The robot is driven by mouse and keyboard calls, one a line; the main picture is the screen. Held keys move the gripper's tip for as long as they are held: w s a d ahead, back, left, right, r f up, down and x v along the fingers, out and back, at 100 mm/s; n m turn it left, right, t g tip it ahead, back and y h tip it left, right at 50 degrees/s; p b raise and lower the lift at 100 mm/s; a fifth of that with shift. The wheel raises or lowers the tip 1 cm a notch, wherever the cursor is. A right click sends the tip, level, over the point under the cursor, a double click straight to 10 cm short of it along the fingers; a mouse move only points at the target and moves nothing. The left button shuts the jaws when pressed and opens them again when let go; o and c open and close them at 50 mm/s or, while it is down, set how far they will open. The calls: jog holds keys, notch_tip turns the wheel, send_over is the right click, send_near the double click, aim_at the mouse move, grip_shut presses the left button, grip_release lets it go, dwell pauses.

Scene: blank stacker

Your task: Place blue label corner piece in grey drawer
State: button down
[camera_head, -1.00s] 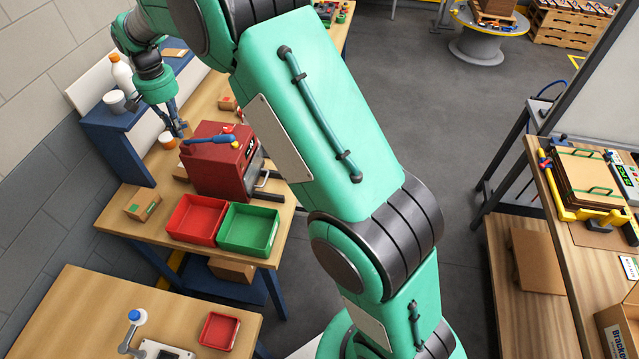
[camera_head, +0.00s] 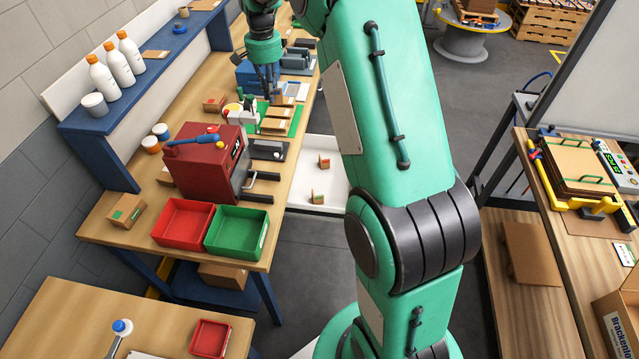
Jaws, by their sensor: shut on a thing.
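My gripper (camera_head: 269,92) is at the top of the view, fingers pointing down over the far part of the long bench. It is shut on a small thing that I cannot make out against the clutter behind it. No blue label can be read on any piece. A pale, open tray or drawer (camera_head: 300,150) sticks out at the bench's right edge, partly hidden by my arm. In it stand a small brown corner piece with a red label (camera_head: 323,161) and another with a green label (camera_head: 317,197), apart from each other.
A red machine (camera_head: 205,165) with a blue handle stands on the bench, behind a red bin (camera_head: 180,222) and a green bin (camera_head: 236,231). A green mat (camera_head: 296,117) holds brown pieces below my gripper. White bottles (camera_head: 103,74) stand on the blue shelf at left.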

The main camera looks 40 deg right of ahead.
jog(key=s+d+m+b, duration=0.1)
jog(key=s+d+m, duration=0.35)
jog(key=d, duration=0.85)
jog(key=n, duration=0.2)
send_over(317, 185)
notch_tip(317, 185, down, 34)
jog(key=shift+f, duration=0.35)
jog(key=shift+f+b, duration=0.45)
jog(key=shift+f, duration=2.65)
jog(key=shift+f, duration=1.9)
jog(key=shift+f, duration=0.1)
